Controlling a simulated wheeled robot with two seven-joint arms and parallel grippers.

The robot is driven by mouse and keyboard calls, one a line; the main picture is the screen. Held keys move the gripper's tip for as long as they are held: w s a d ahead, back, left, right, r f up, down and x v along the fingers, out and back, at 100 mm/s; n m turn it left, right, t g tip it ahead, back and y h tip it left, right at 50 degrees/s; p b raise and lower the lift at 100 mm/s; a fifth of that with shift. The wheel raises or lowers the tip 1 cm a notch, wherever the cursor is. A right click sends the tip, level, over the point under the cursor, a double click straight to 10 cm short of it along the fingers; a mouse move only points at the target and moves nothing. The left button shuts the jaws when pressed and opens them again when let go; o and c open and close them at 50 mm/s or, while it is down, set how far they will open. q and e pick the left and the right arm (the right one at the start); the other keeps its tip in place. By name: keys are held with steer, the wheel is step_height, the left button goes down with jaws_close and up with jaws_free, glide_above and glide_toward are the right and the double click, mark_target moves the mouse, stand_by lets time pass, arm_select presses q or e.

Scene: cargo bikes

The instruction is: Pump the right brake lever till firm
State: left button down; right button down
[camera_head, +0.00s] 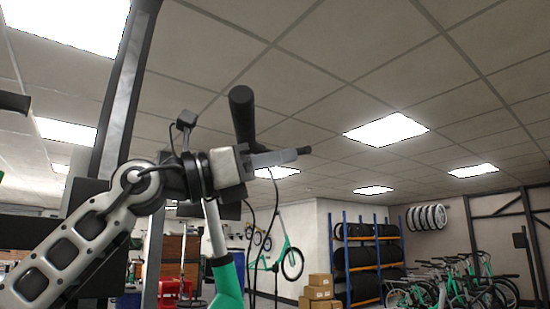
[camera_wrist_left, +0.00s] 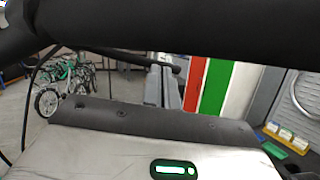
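The black handlebar grip (camera_head: 242,115) of a green bike stands up in the middle left of the head view. It crosses the top of the left wrist view (camera_wrist_left: 200,28) as a wide dark bar. The thin black brake lever (camera_wrist_left: 135,57) runs below it to a rounded tip, which also shows in the head view (camera_head: 303,151). My left gripper (camera_head: 275,158) points right, just below the grip and beside the lever. Its grey fingers (camera_wrist_left: 168,88) lie by the lever tip; whether they touch or enclose the lever is unclear. My right gripper is out of view.
The bike's green frame (camera_head: 227,283) and hanging cables are close under my left gripper. Cardboard boxes (camera_head: 319,287), a blue tyre rack (camera_head: 338,262) and parked bikes (camera_head: 450,285) stand farther back. The space right of the lever looks clear.

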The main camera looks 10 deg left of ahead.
arm_select(q)
steer(key=shift+d, duration=0.15)
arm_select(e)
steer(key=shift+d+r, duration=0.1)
